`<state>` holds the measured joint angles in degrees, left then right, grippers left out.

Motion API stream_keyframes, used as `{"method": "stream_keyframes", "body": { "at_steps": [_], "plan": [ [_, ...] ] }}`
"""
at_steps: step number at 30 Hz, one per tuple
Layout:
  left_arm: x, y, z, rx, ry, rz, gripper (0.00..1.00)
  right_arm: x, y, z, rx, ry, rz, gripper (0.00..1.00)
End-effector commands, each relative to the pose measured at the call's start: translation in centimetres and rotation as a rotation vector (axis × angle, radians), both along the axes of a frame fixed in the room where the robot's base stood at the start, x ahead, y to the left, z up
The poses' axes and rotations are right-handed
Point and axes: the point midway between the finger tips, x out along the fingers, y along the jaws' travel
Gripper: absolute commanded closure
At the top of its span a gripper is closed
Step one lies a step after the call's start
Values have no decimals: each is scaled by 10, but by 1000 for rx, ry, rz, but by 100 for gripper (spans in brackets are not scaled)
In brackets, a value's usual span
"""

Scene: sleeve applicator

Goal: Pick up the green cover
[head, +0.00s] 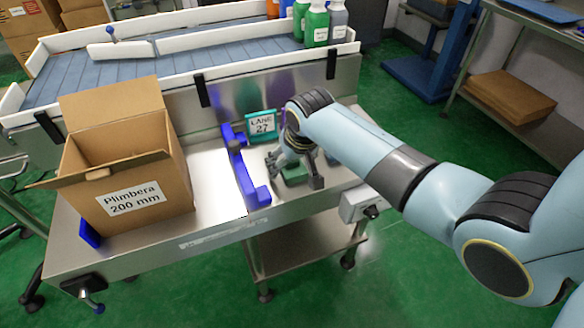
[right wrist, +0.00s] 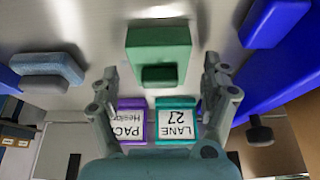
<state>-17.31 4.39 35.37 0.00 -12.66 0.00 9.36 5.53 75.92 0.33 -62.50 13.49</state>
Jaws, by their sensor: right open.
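The green cover (right wrist: 160,42), a green block with a smaller darker raised part, lies on the metal bench in the right wrist view. In the head view the green cover (head: 295,174) shows partly, under my right gripper, which hides much of it. My right gripper (head: 293,171) is open and empty above the bench, pointing down. In the right wrist view its fingertips (right wrist: 162,66) are spread wide, one to each side of the cover's near end. I cannot tell that either finger touches it. My left gripper is not in view.
A teal "LANE 27" sign (head: 263,124) and a purple sign (right wrist: 132,122) stand close by. A blue guide (head: 243,168) borders the left side. A blue-grey block (right wrist: 47,68) lies beside the cover. An open carton (head: 130,165) stands left; a conveyor (head: 110,75) runs behind.

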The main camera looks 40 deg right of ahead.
Motion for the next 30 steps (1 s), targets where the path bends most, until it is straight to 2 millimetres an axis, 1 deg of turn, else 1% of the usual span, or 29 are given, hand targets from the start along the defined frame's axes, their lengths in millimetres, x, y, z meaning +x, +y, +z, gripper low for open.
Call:
{"method": "stream_keyframes", "body": {
  "at_steps": [3, 17, 25, 28, 30],
  "plan": [
    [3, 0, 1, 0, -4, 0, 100, 0, 0, 1, 0, 0, 0, 19],
    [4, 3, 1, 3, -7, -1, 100, 0, 0, 1, 0, 0, 0, 79],
    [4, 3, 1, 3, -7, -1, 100, 0, 0, 3, 0, 0, 0, 79],
    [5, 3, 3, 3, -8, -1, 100, 0, 0, 9, 0, -1, 0, 79],
    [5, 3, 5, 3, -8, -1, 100, 0, 0, 16, 0, -2, 0, 79]
  ]
}}
